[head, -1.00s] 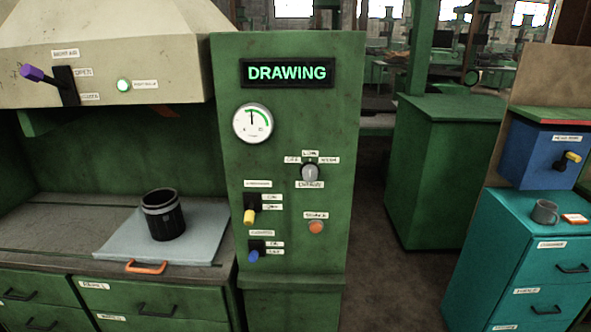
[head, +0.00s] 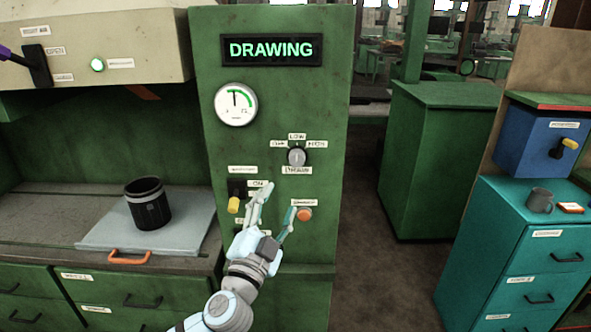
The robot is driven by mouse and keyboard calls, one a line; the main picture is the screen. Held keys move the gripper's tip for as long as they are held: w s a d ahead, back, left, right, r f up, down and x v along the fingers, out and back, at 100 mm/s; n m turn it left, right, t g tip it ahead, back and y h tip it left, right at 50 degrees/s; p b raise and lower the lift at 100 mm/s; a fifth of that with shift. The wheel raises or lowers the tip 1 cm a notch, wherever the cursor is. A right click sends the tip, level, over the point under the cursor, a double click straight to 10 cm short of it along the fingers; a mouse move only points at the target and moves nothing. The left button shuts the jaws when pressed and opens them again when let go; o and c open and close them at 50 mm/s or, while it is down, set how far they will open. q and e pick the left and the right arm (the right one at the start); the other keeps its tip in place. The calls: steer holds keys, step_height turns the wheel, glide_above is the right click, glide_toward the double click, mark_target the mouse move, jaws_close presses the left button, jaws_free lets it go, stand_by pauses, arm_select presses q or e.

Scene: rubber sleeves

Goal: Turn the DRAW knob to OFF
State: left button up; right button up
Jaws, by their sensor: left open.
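The DRAW knob (head: 296,157) is a dark round knob with a light pointer on the green cabinet front. Its labels read OFF at left, LOW at top and HIGH at right. The pointer looks upright, toward LOW. The sign (head: 271,50) above reads DRAWING in green. My left gripper (head: 278,200) is open and empty in front of the cabinet, below the knob and apart from it. Its fingers point up, one beside the yellow-handled switch, one by the orange button. It hides the lower switch. My right gripper is not in view.
A yellow-handled switch (head: 234,204) and an orange button (head: 304,214) sit close to my fingers. A gauge (head: 236,104) is at upper left. A black pot (head: 148,204) stands on a grey tray (head: 190,222) at left. Clear floor lies right of the cabinet.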

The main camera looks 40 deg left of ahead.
mark_target(296, 163)
arm_select(q)
steer(key=p+x, duration=0.3)
steer(key=x, duration=1)
steer(key=shift+f, duration=0.15)
steer(key=shift+w+a, duration=0.15)
steer(key=shift+w, duration=0.2)
steer(key=c, duration=1.1)
steer(key=shift+c, duration=0.3)
